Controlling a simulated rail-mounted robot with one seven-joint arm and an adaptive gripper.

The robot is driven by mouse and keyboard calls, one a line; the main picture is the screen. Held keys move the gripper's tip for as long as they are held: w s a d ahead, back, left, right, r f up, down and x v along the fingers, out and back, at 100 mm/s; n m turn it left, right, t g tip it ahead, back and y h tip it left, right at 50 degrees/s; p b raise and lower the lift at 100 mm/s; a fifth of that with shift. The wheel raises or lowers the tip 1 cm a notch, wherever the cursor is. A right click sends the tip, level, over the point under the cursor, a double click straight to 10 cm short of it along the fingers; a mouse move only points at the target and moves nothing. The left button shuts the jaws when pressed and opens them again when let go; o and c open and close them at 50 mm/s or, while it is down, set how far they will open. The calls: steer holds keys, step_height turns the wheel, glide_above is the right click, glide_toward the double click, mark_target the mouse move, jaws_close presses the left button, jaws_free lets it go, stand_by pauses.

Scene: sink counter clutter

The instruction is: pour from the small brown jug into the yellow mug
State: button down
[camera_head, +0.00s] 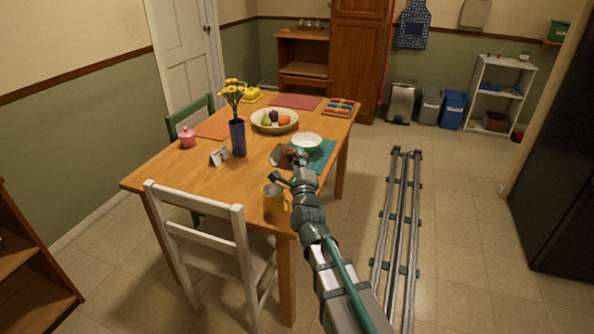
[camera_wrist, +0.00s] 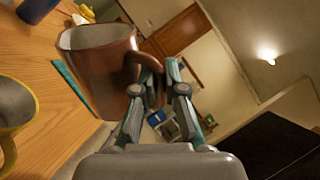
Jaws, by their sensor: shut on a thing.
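The small brown jug (camera_wrist: 100,70) is held by its handle in my gripper (camera_wrist: 158,88), which is shut on it. In the wrist view the jug fills the upper left, its open mouth at the upper left of its body. In the head view the jug (camera_head: 281,156) appears tilted, above the table near its right edge, partly hidden by my gripper (camera_head: 290,168). The yellow mug (camera_head: 273,200) stands upright near the table's front right corner, nearer the camera than the jug. Part of the mug's rim (camera_wrist: 36,112) shows at the wrist view's left edge. What is inside the jug cannot be seen.
A white chair (camera_head: 205,235) is at the front. The table's left front (camera_head: 165,176) is clear.

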steer(key=shift+b, duration=0.65)
steer(key=shift+w+f+p, duration=0.1)
steer(key=shift+p, duration=0.2)
steer(key=m+p, duration=0.1)
steer(key=p, duration=0.1)
steer(key=m+h+p, duration=0.1)
steer(key=p, duration=0.1)
steer(key=shift+w+d+r, duration=0.1)
steer(key=shift+d+r, duration=0.1)
steer(key=shift+d, duration=0.1)
steer(key=m+p, duration=0.1)
steer(key=p, duration=0.1)
steer(key=m+h+p, duration=0.1)
steer(key=m+p, duration=0.1)
steer(key=f+m+p, duration=0.1)
steer(key=p, duration=0.1)
steer(key=shift+w+d+g+h, duration=0.1)
steer(key=shift+d+g+h, duration=0.2)
steer(key=shift+d+g, duration=0.1)
steer(key=shift+f+m+p, duration=0.3)
steer(key=shift+m, duration=0.2)
steer(key=shift+a+f+m+g+h+b, duration=0.15)
steer(key=shift+f+m+g+h+b, duration=0.35)
steer(key=shift+f+m, duration=1.1)
steer(key=shift+a+f+m+g+h+b, duration=0.2)
steer(key=shift+f+m+g+b, duration=0.75)
steer(key=shift+m, duration=1.05)
